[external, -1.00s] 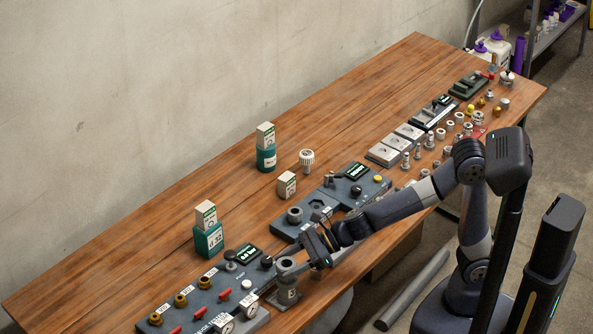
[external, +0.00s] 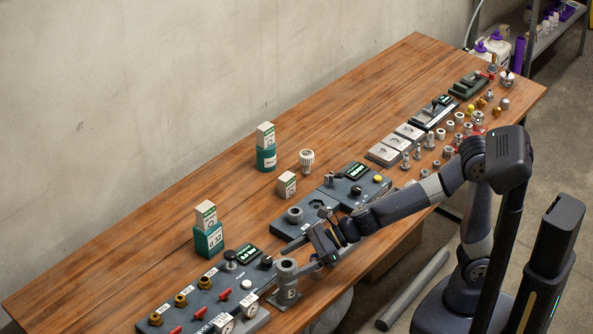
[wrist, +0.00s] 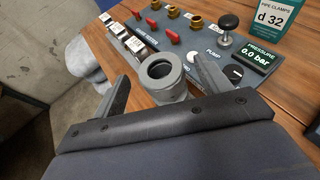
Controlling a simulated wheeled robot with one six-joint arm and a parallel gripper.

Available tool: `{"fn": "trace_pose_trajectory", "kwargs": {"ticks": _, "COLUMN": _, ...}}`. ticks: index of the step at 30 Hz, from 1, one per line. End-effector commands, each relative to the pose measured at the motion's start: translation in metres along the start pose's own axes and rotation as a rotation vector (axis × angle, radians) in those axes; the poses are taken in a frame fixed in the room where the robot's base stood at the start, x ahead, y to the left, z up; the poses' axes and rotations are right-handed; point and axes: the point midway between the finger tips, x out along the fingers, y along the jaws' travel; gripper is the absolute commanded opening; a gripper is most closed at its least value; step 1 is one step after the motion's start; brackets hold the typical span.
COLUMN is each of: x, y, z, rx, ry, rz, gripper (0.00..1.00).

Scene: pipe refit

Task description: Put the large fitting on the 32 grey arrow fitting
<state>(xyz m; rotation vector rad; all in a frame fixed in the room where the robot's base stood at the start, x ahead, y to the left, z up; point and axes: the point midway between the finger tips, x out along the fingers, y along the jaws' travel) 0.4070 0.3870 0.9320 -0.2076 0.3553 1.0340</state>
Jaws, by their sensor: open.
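A large grey ring-shaped fitting (external: 287,264) sits upright on top of a grey post-like fitting with a pale mark (external: 289,294), near the table's front edge. In the wrist view the large fitting (wrist: 161,70) shows its round opening, with more grey body (wrist: 172,92) below it. My gripper (external: 296,262) is open just to the right of the fitting in the external view. In the wrist view my gripper (wrist: 163,82) has one finger on each side of the fitting, with a visible gap at the left. I cannot read a 32 or an arrow on the lower fitting.
A pump panel (external: 217,293) with red levers, brass ports and gauges lies to the left. Its display (wrist: 259,57) reads 0.0 bar. A green d 32 clamp box (external: 209,241) stands behind. Another grey panel (external: 360,188) lies to the right.

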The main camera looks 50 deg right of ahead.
Motion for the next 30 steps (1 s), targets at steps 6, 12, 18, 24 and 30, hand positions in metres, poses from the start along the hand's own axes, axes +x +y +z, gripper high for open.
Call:
{"fn": "trace_pose_trajectory", "kwargs": {"ticks": 6, "x": -0.047, "y": -0.001, "z": 0.004, "rx": 0.001, "ry": -0.002, "rz": -0.003, "gripper": 0.72}}
{"fn": "trace_pose_trajectory", "kwargs": {"ticks": 12, "x": -0.08, "y": 0.0, "z": 0.003, "rx": 0.001, "ry": -0.002, "rz": -0.002, "gripper": 0.72}}
{"fn": "trace_pose_trajectory", "kwargs": {"ticks": 18, "x": -0.097, "y": 0.0, "z": 0.001, "rx": 0.0, "ry": 0.0, "rz": -0.002, "gripper": 0.72}}
{"fn": "trace_pose_trajectory", "kwargs": {"ticks": 24, "x": -0.1, "y": 0.0, "z": 0.0, "rx": 0.001, "ry": 0.0, "rz": 0.0, "gripper": 0.72}}
{"fn": "trace_pose_trajectory", "kwargs": {"ticks": 30, "x": -0.1, "y": 0.0, "z": -0.001, "rx": 0.002, "ry": 0.002, "rz": -0.001, "gripper": 0.77}}
